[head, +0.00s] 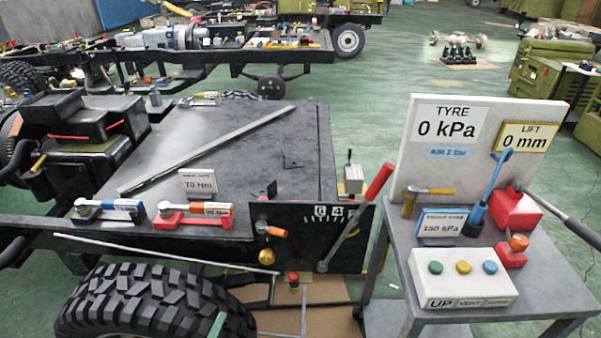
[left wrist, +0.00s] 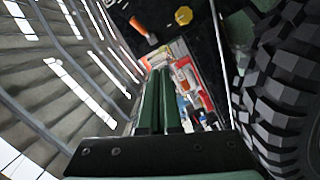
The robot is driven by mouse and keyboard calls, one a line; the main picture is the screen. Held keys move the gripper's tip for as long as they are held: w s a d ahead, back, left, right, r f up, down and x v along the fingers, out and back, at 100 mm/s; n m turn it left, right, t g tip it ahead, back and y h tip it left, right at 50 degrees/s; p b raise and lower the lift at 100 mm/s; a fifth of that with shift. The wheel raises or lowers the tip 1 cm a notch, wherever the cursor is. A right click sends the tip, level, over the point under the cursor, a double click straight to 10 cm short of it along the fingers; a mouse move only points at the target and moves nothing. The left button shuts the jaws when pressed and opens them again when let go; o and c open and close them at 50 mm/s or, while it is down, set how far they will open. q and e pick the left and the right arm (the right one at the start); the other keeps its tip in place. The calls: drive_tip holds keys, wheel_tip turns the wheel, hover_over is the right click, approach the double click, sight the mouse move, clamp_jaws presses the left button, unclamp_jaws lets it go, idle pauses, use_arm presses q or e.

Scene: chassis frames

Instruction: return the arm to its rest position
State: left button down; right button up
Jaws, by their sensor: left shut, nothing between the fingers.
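My left gripper (head: 219,322) shows only as a small green tip at the bottom edge of the head view, in front of the tyre (head: 140,305). In the left wrist view its two green fingers (left wrist: 160,75) lie side by side, shut with nothing between them. The rest of the left arm is hidden below the head view. The big black tyre also shows close by on the right of the left wrist view (left wrist: 285,90). My right gripper is not in view.
A dark chassis deck (head: 225,140) with a black lever panel (head: 300,225) stands ahead. A thin pale rod (head: 150,252) runs above the tyre. At right stands a grey cart (head: 545,270) with a button box (head: 462,280). Green floor (head: 395,120) is clear between chassis and cart further back.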

use_arm(q)
drive_tip(key=a+m, duration=0.3)
drive_tip(key=a, duration=0.5)
drive_tip(key=s+a+f+m+g+y, duration=0.1)
drive_tip(key=s+f+m+g, duration=0.3)
drive_tip(key=s+m, duration=0.4)
drive_tip(key=s+a+f+m+g+y, duration=0.1)
drive_tip(key=s+f+m+g, duration=0.25)
drive_tip(key=s+m, duration=0.4)
drive_tip(key=d+n, duration=0.5)
drive_tip(key=d, duration=0.6)
drive_tip(key=shift+d+r+n+h, duration=0.2)
drive_tip(key=shift+r+n+h, duration=0.1)
drive_tip(key=shift+n+h, duration=0.1)
drive_tip(key=shift+w, duration=0.1)
